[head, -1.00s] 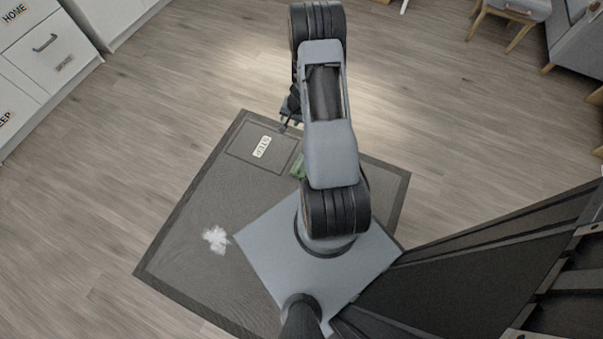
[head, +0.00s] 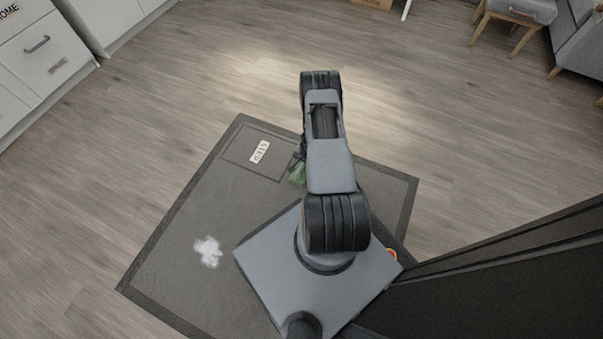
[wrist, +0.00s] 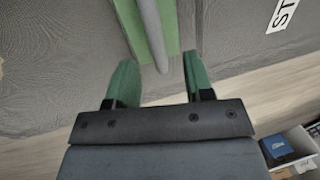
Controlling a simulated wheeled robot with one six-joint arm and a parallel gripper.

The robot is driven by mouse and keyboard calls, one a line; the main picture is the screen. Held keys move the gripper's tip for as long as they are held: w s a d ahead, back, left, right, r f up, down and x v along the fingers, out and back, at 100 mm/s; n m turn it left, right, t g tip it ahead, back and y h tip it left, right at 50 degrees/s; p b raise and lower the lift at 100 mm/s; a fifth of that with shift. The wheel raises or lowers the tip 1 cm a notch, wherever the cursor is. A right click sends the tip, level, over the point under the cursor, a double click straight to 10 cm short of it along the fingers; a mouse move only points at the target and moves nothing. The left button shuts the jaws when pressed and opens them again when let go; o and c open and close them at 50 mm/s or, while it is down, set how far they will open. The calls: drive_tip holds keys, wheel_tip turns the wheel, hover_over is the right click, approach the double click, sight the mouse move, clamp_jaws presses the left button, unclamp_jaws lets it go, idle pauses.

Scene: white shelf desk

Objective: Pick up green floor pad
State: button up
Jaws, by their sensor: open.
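The green floor pad (head: 297,174) shows in part on the dark mat in the head view, beside my arm, which hides the rest. In the wrist view the green pad (wrist: 175,28) lies at the top centre, with a grey bar along its middle. My gripper (wrist: 160,82) has two green-tipped fingers spread apart with nothing between the tips. The pad and bar lie just beyond the fingertips, roughly in line with the gap. In the head view my gripper is mostly hidden by my arm.
The dark mat (head: 190,210) carries a "STEP" label (head: 259,152) and a white patch (head: 207,251). An orange round object (head: 391,255) peeks out at right. White drawers (head: 45,55) stand upper left. The wrist view shows a blue item (wrist: 277,146) in a bin.

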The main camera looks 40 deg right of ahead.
sight(302, 166)
drive_tip(key=shift+w+a+f+b, duration=0.15)
drive_tip(key=shift+f+b, duration=0.75)
drive_tip(key=shift+f, duration=0.45)
drive_tip(key=shift+w+a+f+b, duration=0.15)
drive_tip(key=shift+f+b, duration=0.7)
drive_tip(key=shift+f, duration=0.5)
drive_tip(key=shift+c, duration=0.2)
clamp_jaws()
